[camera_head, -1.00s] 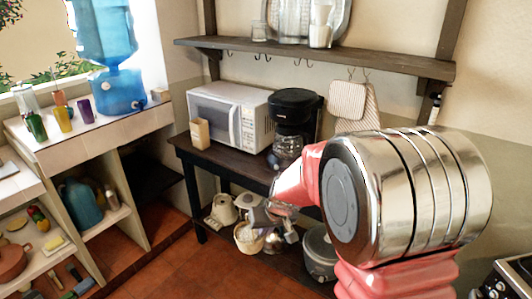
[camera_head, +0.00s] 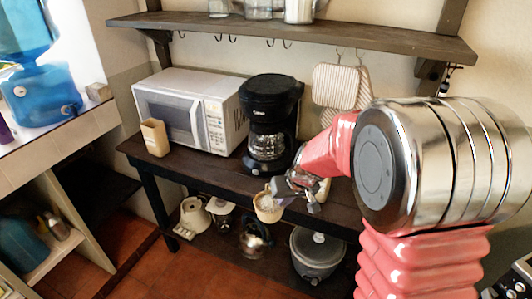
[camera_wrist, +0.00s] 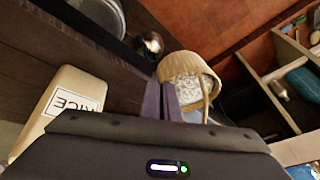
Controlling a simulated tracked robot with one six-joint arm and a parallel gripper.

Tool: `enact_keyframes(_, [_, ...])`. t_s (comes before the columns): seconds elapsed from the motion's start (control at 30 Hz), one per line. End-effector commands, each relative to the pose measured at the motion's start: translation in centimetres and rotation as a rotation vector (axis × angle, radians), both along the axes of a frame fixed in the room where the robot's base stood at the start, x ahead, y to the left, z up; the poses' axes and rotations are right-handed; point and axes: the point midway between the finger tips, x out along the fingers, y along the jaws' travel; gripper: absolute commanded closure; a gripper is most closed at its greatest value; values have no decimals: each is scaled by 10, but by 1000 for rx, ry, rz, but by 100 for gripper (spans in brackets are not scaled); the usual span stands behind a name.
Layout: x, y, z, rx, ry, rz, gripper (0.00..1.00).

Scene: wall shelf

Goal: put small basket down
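The small basket (camera_head: 268,207) is cream-coloured with a pale, grainy filling. It hangs at my gripper (camera_head: 291,193), by the front edge of the dark table (camera_head: 215,184). In the wrist view the small basket (camera_wrist: 199,63) is at the tips of the purple fingers (camera_wrist: 161,101), which are close together on its rim or handle. The basket is tilted in that picture. The exact contact is partly hidden by the fingers.
A microwave (camera_head: 186,105) and a black coffee maker (camera_head: 268,120) stand on the table, with a beige box (camera_head: 154,138) at its left end. A container labelled RICE (camera_wrist: 72,100) is close beside my gripper. A pot (camera_head: 317,253) and a kettle (camera_head: 255,239) are below.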

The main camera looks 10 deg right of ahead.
Motion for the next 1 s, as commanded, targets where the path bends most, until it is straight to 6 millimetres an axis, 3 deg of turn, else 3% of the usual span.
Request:
enact_keyframes(0.43, [0, -9, 1, 0, -2, -16, 100])
enact_keyframes(0.57, [-2, -20, 4, 0, -3, -37, 100])
enact_keyframes(0.77, [-15, -67, 16, 1, -4, -122, 100])
enact_keyframes(1.0, [-48, -144, 38, 2, -5, -270, 100])
